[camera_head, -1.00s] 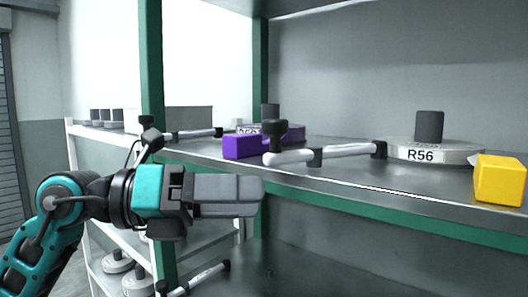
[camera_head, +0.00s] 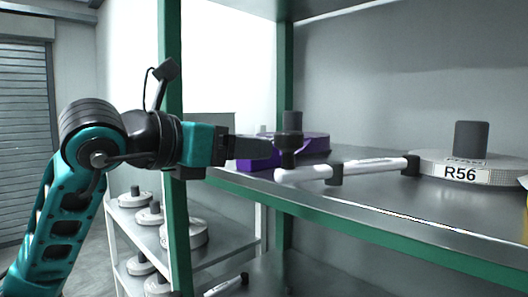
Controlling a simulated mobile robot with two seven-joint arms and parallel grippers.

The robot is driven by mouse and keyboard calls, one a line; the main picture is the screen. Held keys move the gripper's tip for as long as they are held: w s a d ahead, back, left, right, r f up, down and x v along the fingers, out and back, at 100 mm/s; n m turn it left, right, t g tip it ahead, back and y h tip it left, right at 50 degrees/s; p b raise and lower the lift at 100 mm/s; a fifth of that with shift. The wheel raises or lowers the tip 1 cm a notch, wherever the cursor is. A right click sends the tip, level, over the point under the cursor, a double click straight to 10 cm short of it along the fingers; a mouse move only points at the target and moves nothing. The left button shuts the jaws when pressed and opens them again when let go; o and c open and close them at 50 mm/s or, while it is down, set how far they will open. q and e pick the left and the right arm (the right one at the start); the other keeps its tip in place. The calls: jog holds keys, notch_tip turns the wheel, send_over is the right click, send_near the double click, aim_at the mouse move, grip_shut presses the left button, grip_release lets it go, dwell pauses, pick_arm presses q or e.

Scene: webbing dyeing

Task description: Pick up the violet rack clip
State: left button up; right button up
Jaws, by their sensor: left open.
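The violet rack clip (camera_head: 262,163), a small block, sits on the upper shelf near its left front edge. My left gripper (camera_head: 268,147) is at the clip, with its dark fingers across the clip's upper part and hiding some of it. The gripper is open; I cannot tell whether the fingers touch the clip or straddle it. My right gripper is not in view.
A silver bar with black fittings (camera_head: 310,173) lies just right of the clip. A violet disc (camera_head: 316,144) is behind it. A green post (camera_head: 172,100) rises beside my left wrist.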

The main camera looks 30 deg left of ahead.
pick_arm(q)
jog(key=shift+d+p+x, duration=0.2)
jog(key=shift+p+x, duration=0.55)
jog(key=shift+x, duration=2.05)
jog(key=shift+s, duration=0.1)
jog(key=shift+c, duration=0.3)
jog(key=shift+r, duration=0.1)
jog(key=c, duration=1)
